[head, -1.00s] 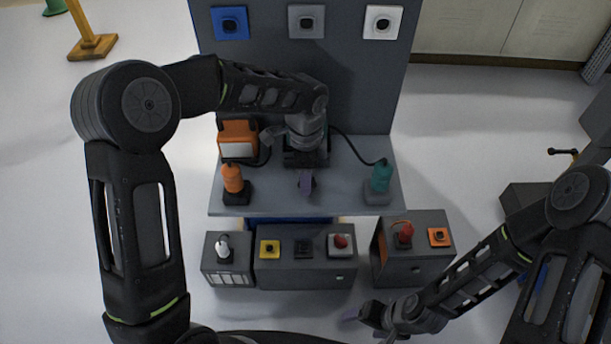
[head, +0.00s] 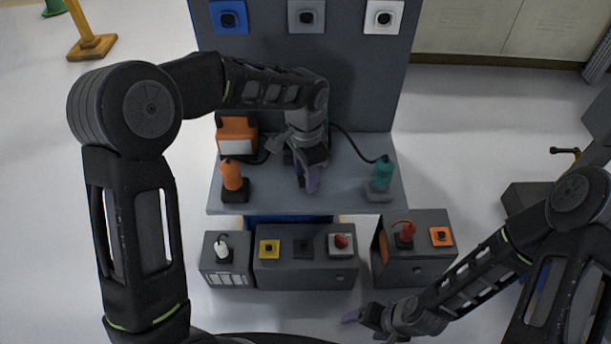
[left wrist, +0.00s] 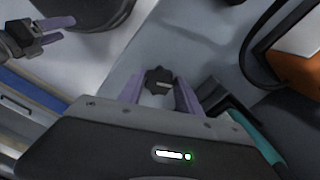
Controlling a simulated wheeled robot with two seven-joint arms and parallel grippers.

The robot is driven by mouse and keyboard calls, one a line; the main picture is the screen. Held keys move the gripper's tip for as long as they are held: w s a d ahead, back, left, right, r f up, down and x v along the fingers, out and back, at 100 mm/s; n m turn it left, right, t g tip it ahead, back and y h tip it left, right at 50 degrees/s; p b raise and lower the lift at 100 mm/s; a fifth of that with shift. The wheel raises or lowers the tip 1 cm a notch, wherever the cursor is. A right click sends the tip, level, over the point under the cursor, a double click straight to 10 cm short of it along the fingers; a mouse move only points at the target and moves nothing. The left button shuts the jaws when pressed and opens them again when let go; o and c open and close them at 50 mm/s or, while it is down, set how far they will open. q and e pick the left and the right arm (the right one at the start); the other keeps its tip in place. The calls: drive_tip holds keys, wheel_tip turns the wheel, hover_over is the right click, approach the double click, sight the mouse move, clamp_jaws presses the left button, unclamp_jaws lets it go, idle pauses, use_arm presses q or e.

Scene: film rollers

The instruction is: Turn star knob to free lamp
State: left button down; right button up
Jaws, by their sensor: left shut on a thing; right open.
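The dark star knob (left wrist: 158,82) shows in the left wrist view between the purple fingers of my left gripper (left wrist: 161,92), which is shut on it. In the head view my left gripper (head: 309,182) points down over the middle of the grey shelf, and its hand and fingers hide the knob. An orange box lamp (head: 237,136) with a pale front stands at the shelf's back left. My right gripper (head: 352,316) is open and empty, low in front of the lower boxes. It also shows at the top left of the left wrist view (left wrist: 58,30).
The grey shelf (head: 345,202) carries an orange bottle-shaped piece (head: 231,176) at left and a teal one (head: 381,174) at right. Dark cables run behind. Below stand grey boxes with a white piece (head: 222,248), a red button (head: 341,241) and a red piece (head: 406,232).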

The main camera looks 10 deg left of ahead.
use_arm(q)
drive_tip(key=n+b, duration=0.1)
drive_tip(key=n, duration=0.8)
drive_tip(key=shift+d, duration=0.15)
drive_tip(key=shift+n+b, duration=0.3)
drive_tip(key=shift+n, duration=1.7)
drive_tip(key=c, duration=0.8)
unclamp_jaws()
wheel_tip(320, 180, up, 8)
drive_tip(key=shift+f, duration=0.1)
